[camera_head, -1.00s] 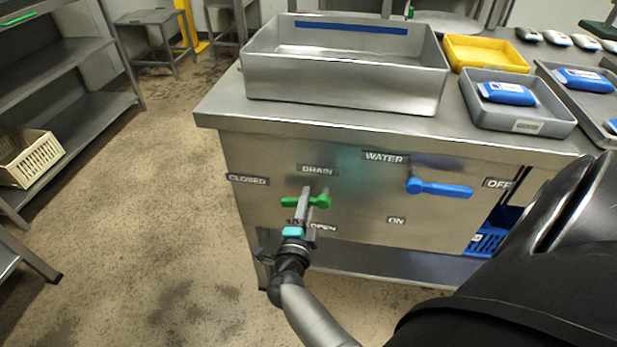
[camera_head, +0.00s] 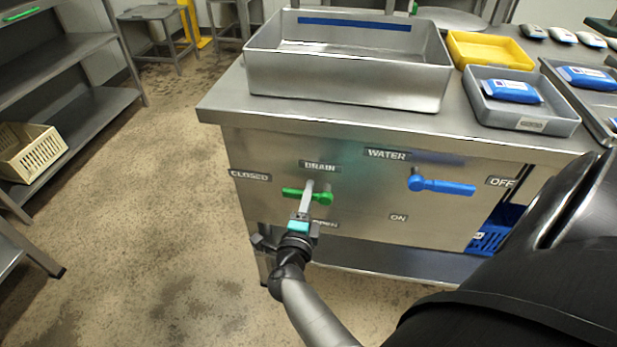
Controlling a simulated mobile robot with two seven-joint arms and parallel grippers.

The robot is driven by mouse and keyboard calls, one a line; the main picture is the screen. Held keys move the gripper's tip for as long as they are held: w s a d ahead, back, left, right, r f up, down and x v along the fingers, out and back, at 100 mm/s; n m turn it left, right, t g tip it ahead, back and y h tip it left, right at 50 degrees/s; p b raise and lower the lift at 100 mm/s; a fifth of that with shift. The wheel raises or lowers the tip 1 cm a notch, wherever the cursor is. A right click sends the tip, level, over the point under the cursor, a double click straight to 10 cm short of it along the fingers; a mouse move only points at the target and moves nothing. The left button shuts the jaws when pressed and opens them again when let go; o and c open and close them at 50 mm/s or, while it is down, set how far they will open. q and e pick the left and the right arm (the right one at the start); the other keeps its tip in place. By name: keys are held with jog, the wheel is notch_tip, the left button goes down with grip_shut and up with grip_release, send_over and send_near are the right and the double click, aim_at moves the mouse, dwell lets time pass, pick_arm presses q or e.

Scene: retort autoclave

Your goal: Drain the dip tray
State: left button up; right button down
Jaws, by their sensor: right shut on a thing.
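The dip tray (camera_head: 350,80), a deep grey metal pan with a blue stripe inside, sits on the steel bench. The green drain lever (camera_head: 293,194) is on the bench's front panel below the DRAIN label (camera_head: 319,166). Its handle lies about level, pointing left from its pivot toward the CLOSED label (camera_head: 251,175). The OPEN label (camera_head: 327,224) is below the pivot and partly hidden by my gripper. My right gripper (camera_head: 307,196) is shut on the green handle between its tip and pivot, its fingers covering part of it. My left gripper is not in view.
The blue water lever (camera_head: 445,187) is right of the drain lever, pointing right toward OFF (camera_head: 500,181). A yellow tray (camera_head: 490,50) and a grey tray (camera_head: 530,120) with a blue pack (camera_head: 511,91) stand on the bench.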

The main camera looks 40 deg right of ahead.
jog(key=c, duration=0.6)
grip_release()
jog(key=shift+c, duration=0.2)
